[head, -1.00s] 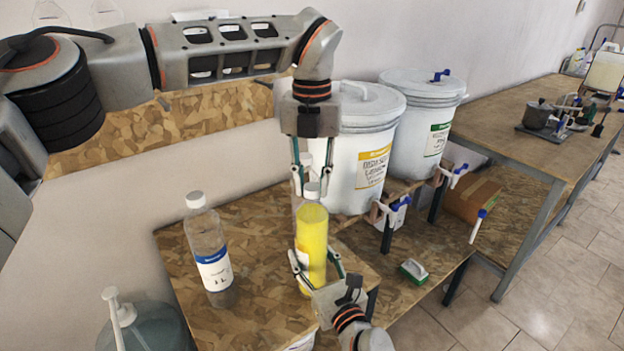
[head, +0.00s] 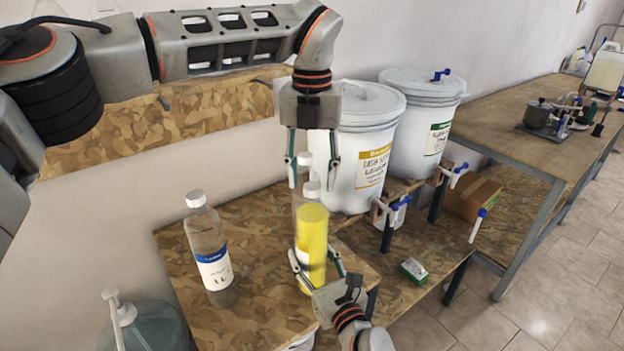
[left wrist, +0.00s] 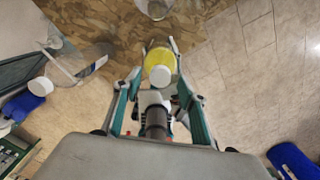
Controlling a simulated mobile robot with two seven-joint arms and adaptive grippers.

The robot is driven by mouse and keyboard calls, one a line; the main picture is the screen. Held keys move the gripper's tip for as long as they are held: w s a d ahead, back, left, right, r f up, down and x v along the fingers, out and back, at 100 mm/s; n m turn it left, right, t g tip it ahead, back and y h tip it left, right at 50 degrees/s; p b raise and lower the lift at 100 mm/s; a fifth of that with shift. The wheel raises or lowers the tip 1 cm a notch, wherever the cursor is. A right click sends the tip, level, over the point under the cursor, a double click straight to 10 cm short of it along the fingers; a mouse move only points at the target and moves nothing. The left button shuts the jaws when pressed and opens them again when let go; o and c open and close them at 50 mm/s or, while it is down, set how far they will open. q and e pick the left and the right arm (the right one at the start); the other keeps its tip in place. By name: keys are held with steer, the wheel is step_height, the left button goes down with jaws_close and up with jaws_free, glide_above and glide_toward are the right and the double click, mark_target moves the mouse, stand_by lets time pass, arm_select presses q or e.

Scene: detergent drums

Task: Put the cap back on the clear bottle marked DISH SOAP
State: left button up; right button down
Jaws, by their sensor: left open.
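The clear bottle (head: 311,238), filled with yellow liquid, stands upright near the bench's front edge. Its DISH SOAP marking is not visible to me. A white cap (head: 312,190) sits on its neck; the cap also shows in the left wrist view (left wrist: 160,76). I cannot tell how tight it is. My left gripper (head: 313,181) points down from above, open, its fingers apart on either side of the cap's area. My right gripper (head: 318,264) is shut around the lower part of the yellow bottle from the front.
Another white-capped bottle (head: 304,162) stands behind, partly hidden. A clear bottle with a blue-banded label (head: 212,258) stands left on the wood-chip bench (head: 262,232). White drums (head: 370,150) with taps stand right, and a pump jug (head: 145,328) is front left.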

arm_select(q)
step_height(320, 180, up, 11)
steer(key=shift+f, duration=0.15)
arm_select(e)
steer(key=c, duration=0.9)
jaws_free()
steer(key=v, duration=1.2)
